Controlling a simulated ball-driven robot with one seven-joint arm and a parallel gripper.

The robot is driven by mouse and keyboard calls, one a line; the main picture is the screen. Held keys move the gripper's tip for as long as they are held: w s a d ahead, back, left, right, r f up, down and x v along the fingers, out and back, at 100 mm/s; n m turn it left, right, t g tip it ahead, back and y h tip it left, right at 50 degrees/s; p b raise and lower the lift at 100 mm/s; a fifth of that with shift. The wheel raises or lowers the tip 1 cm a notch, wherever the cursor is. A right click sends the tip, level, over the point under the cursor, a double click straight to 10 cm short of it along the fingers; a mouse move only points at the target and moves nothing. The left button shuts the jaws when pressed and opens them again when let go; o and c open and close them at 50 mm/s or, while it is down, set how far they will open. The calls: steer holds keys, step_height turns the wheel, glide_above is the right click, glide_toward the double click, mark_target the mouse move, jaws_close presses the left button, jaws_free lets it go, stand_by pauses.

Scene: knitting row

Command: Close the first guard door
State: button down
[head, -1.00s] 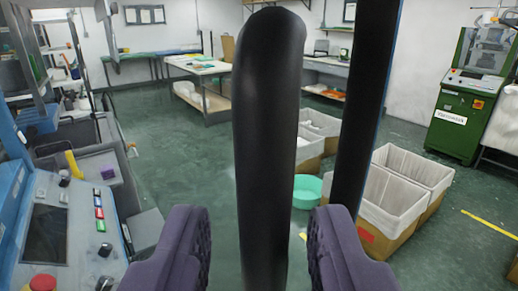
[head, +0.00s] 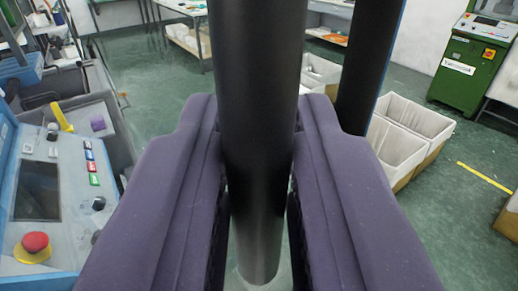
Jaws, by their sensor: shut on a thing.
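A thick black upright bar (head: 258,90), which looks like the guard door's handle, stands in the middle of the head view. My gripper (head: 258,165) has its two purple fingers on either side of this bar, shut on it. The rest of the door cannot be made out.
A machine control panel (head: 110,245) with a red emergency button (head: 35,243) is close on the left. White-lined bins (head: 412,135) stand on the right, and a green machine (head: 475,60) is farther back. Green floor is open between them.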

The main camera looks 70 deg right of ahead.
steer(key=x, duration=0.3)
steer(key=shift+s+d, duration=0.2)
steer(key=c, duration=1.2)
jaws_free()
steer(key=v, duration=0.8)
steer(key=shift+p, duration=0.4)
